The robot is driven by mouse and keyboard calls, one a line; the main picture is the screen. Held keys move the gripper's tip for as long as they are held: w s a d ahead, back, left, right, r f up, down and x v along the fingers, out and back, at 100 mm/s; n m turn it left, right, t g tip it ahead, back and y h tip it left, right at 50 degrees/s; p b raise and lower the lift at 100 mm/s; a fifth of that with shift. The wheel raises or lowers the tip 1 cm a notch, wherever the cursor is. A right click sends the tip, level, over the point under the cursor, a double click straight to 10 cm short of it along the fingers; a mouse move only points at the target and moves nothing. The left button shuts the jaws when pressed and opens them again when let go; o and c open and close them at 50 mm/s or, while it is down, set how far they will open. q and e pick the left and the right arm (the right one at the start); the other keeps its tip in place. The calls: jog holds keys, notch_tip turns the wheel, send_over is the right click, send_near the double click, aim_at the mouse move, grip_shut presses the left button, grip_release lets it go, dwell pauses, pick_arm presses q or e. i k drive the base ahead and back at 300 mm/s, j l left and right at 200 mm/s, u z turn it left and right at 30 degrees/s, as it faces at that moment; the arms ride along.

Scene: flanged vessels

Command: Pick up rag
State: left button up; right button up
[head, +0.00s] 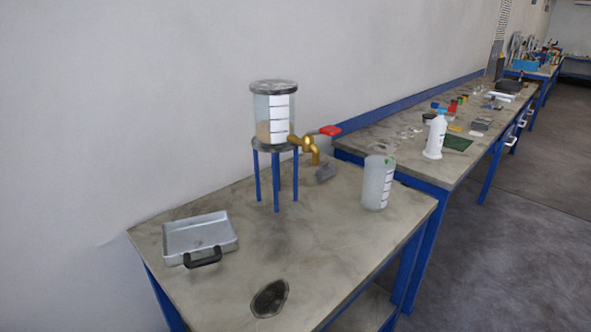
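I cannot tell for certain which thing is the rag. Neither of my grippers is in view.
The near table (330,250) holds a metal tray with a black handle (200,236), a clear vessel (272,112) on a blue-legged stand with a brass tap (308,146), and a measuring beaker (378,182). A second bench with a white bottle (436,135) stands behind right.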

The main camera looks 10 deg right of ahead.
aim_at(326, 171)
jog(key=i+l+u, duration=0.15)
jog(key=l, duration=0.35)
jog(key=i+l+u, duration=0.2)
jog(key=l, duration=0.3)
jog(key=i+l+u, duration=0.15)
jog(key=l, duration=0.35)
jog(key=l+u, duration=0.15)
jog(key=l, duration=0.35)
